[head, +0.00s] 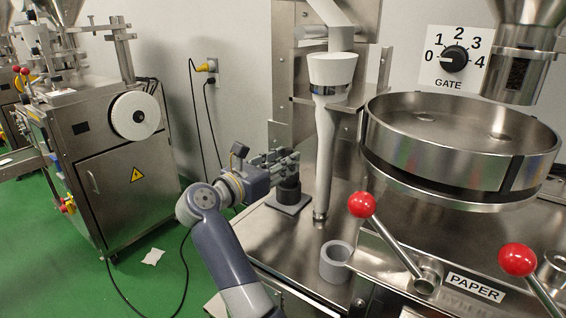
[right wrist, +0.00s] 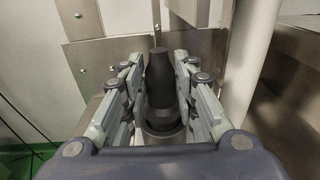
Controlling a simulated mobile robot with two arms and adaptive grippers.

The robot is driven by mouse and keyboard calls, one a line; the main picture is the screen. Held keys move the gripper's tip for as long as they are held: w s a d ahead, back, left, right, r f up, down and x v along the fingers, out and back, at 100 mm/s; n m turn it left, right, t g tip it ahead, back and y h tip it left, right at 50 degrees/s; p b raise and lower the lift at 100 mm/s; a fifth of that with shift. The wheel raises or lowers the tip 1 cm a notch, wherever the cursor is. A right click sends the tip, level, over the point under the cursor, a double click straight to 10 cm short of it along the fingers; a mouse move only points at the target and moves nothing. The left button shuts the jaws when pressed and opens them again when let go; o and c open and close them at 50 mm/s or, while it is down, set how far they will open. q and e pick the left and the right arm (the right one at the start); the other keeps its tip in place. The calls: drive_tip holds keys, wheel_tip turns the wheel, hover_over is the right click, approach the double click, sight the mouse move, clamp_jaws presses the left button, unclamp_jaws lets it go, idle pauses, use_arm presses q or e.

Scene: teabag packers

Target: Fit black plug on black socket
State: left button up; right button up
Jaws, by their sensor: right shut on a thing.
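My right gripper (head: 286,163) is shut on the black plug (right wrist: 158,78), a dark tapered piece between its fingers in the right wrist view. The gripper also shows there from behind (right wrist: 160,85). Below it in the head view stands a dark round socket (head: 289,191) on a square grey base plate. In the wrist view a dark ring (right wrist: 162,127) shows at the plug's near end. The fingers hide much of the plug in the head view, and I cannot tell whether it is seated in the socket. My left gripper is not in view.
A white vertical tube (head: 325,150) stands just right of the gripper. A grey ring (head: 336,262) sits on the steel deck nearer me, beside red-knobbed levers (head: 362,205). A large round steel pan (head: 460,150) fills the right. A metal upright (head: 295,90) stands behind.

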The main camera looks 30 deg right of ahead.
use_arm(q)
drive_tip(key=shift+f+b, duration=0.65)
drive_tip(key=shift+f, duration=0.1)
use_arm(e)
drive_tip(key=shift+f, duration=0.85)
drive_tip(key=o, duration=1.2)
drive_tip(key=shift+r, duration=0.1)
drive_tip(key=shift+a, duration=0.1)
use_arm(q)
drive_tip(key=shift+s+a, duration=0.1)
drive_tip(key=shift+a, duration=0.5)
use_arm(e)
drive_tip(key=v, duration=0.8)
drive_tip(key=shift+a, duration=0.15)
drive_tip(key=x, duration=0.8)
drive_tip(key=shift+d+r, duration=0.1)
drive_tip(key=shift+d, duration=0.15)
drive_tip(key=shift+r+p, duration=0.25)
drive_tip(key=shift+p, duration=0.25)
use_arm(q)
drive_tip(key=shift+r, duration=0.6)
use_arm(e)
drive_tip(key=shift+a+r, duration=0.1)
drive_tip(key=shift+r, duration=0.2)
